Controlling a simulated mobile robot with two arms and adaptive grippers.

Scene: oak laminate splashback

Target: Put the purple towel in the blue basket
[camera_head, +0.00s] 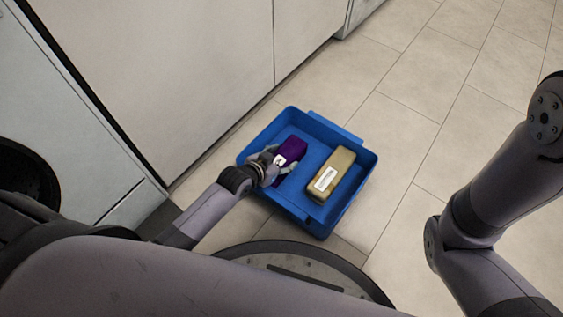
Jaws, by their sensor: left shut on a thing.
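The purple towel (294,147) is a small dark purple bundle with a white label. It is at the left side of the blue basket (341,213), within its rim as seen from above. My left gripper (284,163) is shut on the towel, over the basket's left part. Whether the towel touches the basket floor I cannot tell. The gripper hides part of the towel and the basket's left wall. My right arm shows at the right, but its gripper is outside the picture.
A tan block with a white label (338,171) lies in the right half of the basket. The basket stands on the tiled floor (405,110), beside white cabinet fronts (180,70) at the left. The floor to the right is clear. My round base is just in front of the basket.

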